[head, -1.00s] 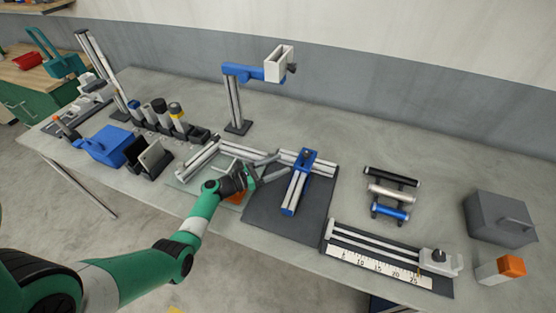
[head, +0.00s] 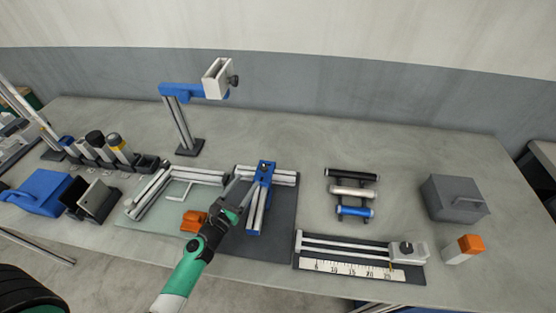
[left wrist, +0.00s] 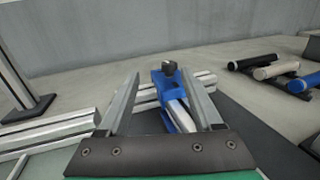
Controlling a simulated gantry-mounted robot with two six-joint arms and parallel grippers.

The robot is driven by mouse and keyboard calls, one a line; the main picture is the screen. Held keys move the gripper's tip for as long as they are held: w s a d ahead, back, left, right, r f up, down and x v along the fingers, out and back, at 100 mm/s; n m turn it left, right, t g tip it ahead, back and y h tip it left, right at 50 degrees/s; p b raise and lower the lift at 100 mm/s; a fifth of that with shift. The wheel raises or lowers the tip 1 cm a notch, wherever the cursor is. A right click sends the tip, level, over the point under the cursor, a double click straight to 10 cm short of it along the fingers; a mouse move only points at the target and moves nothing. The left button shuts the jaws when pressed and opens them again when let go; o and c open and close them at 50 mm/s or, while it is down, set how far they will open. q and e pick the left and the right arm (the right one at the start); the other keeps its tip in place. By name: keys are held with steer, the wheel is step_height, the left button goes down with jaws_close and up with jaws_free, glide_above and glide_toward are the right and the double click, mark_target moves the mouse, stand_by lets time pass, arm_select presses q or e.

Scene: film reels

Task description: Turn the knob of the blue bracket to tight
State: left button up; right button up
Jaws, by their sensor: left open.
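The blue bracket (head: 266,171) sits on the corner of silver rails on a dark mat, with a small dark knob (head: 264,165) on top. In the left wrist view the dark knob (left wrist: 169,67) stands up from the far end of the blue bracket (left wrist: 165,84). My left gripper (head: 243,186) is open and empty, just left of and in front of the bracket. In the left wrist view its fingertips (left wrist: 161,76) spread to either side of the knob in the picture, with the knob seemingly beyond them. I cannot tell the knob's setting. My right gripper is not in view.
An orange block (head: 193,221) lies beside my left wrist. A blue-armed stand (head: 184,125) rises behind. A rack of black, silver and blue rollers (head: 352,192) and a ruler rail (head: 350,269) are to the right. Bare table lies between bracket and rollers.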

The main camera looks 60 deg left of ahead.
mark_target(262, 170)
arm_select(q)
steer(key=shift+s+d+f+h, duration=0.15)
steer(key=shift+d+f, duration=0.25)
steer(key=shift+d, duration=0.1)
steer(key=shift+s+d+f+h, duration=0.1)
steer(key=shift+d+f+h, duration=0.05)
steer(key=shift+d+f, duration=0.25)
steer(key=b+x, duration=0.1)
steer(key=x, duration=1)
steer(key=shift+w+a+r, duration=0.1)
steer(key=shift+w+a, duration=0.1)
steer(key=shift+w, duration=0.1)
jaws_close()
